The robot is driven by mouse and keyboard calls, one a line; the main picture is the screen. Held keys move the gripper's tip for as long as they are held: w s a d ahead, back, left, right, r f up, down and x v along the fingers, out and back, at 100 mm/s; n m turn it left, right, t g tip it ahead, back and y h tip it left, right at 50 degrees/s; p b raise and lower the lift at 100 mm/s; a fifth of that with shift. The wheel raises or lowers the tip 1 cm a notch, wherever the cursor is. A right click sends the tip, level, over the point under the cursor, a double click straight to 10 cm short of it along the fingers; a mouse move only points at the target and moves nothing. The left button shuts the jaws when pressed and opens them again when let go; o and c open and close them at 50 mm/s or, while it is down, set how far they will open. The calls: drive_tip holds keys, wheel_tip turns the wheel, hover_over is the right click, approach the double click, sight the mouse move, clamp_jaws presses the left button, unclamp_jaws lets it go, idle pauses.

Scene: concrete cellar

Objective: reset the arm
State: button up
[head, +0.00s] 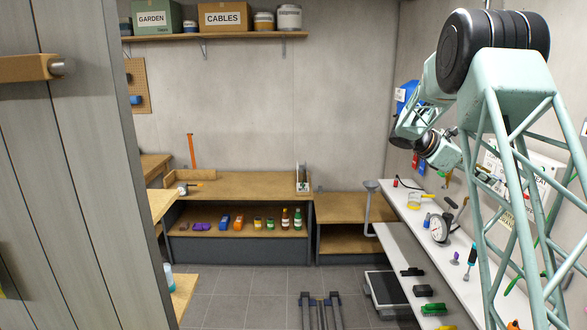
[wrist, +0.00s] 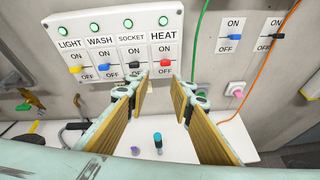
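My gripper (wrist: 161,84) is open and empty in the wrist view, its two wood-coloured fingers apart. It faces a white switch panel (wrist: 118,42) labelled LIGHT, WASH, SOCKET and HEAT, with a lit green lamp above each label. The fingertips appear just below the SOCKET and HEAT switches; I cannot tell if they touch the panel. The panel's levers are yellow, blue, black and red (wrist: 165,63). In the head view my arm (head: 430,115) bends over at the right toward the wall, and the gripper (head: 487,178) is small and partly hidden by my lattice column.
Two more switches, blue (wrist: 235,37) and black (wrist: 277,36), sit right of the panel, with green and orange cables nearby. A wooden workbench (head: 245,184) stands at the back. The floor's middle is mostly clear.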

drive_tip(key=s+a+r+m+y+b, duration=0.1)
drive_tip(key=s+a+m+y+b, duration=0.15)
drive_tip(key=s+a, duration=0.6)
drive_tip(key=s+a+r+m+t+y+b, duration=0.1)
drive_tip(key=s+a+r+m+y, duration=0.15)
drive_tip(key=s+a, duration=0.65)
drive_tip(key=s+a+r+m+y+b, duration=0.1)
drive_tip(key=s+a+m+y+b, duration=0.2)
drive_tip(key=s, duration=1)
drive_tip(key=s+a+f+m+t+y+b, duration=0.1)
drive_tip(key=s+a+f+m, duration=0.1)
drive_tip(key=s+a+f, duration=0.2)
drive_tip(key=s+a+f+m+t+y+b, duration=0.1)
drive_tip(key=s+a+f+m+y, duration=0.1)
drive_tip(key=s+a, duration=0.9)
drive_tip(key=s+a+f+m+t+y+b, duration=0.1)
drive_tip(key=s+a+f, duration=0.5)
drive_tip(key=s, duration=1.1)
drive_tip(key=a+m+y+b, duration=0.1)
drive_tip(key=a+m, duration=0.1)
drive_tip(key=shift+f+m, duration=0.15)
drive_tip(key=shift+m, duration=0.15)
drive_tip(key=shift+w, duration=0.1)
